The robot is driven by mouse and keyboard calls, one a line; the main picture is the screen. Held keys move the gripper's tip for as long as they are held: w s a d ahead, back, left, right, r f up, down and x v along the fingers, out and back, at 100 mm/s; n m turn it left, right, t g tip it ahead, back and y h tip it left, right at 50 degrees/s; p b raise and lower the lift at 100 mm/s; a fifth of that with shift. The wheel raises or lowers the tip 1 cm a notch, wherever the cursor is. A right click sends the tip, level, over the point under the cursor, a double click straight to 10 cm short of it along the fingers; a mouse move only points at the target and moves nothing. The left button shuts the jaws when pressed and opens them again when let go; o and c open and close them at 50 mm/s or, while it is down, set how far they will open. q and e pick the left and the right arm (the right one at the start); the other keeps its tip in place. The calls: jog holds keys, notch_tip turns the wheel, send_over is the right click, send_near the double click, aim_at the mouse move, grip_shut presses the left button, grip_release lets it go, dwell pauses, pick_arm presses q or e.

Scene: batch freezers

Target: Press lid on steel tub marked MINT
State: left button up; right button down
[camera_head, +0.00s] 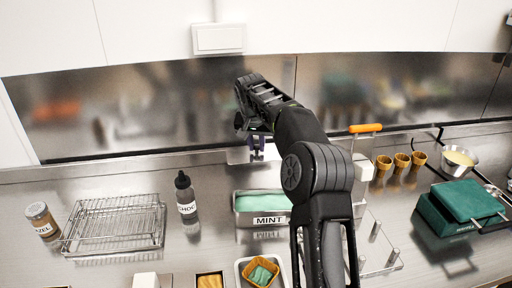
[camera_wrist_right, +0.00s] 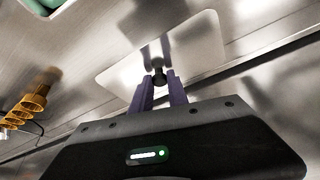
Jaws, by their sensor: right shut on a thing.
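The steel tub marked MINT (camera_head: 245,219) stands on the counter, uncovered, with pale green mint filling showing at its top. A corner of a tub with green filling (camera_wrist_right: 44,5) shows at the top left of the right wrist view. My right gripper (camera_head: 257,150) is behind the tub in the head view. In the wrist view its purple fingers (camera_wrist_right: 160,88) are shut on the dark knob of a shiny flat lid (camera_wrist_right: 200,45). The lid (camera_head: 237,155) shows only partly in the head view, apart from the tub. My left gripper is out of view.
A wire rack (camera_head: 115,225), a HAZEL jar (camera_head: 42,220) and a CHOC bottle (camera_head: 186,198) stand left. A white tray (camera_head: 241,270) is in front of the tub. The steel wall is behind.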

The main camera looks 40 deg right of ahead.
jog(key=s+r, duration=0.1)
jog(key=r, duration=0.2)
jog(key=s+r, duration=0.1)
jog(key=r, duration=0.1)
jog(key=shift+s+a+r, duration=0.3)
jog(key=shift+s+r, duration=0.05)
send_near(261, 158)
notch_tip(261, 158, up, 2)
jog(key=s, duration=0.2)
jog(key=s+a+f+m, duration=0.1)
jog(key=s+a+f, duration=0.3)
jog(key=s, duration=0.4)
jog(key=shift+a+f, duration=0.2)
jog(key=shift+a, duration=0.4)
jog(key=shift+f+b, duration=0.15)
jog(key=shift+b, duration=0.15)
notch_tip(261, 158, down, 6)
jog(key=b, duration=0.4)
jog(key=shift+b, duration=0.3)
jog(key=shift+f+b, duration=0.25)
jog(key=shift+b, duration=0.5)
dwell(0.8)
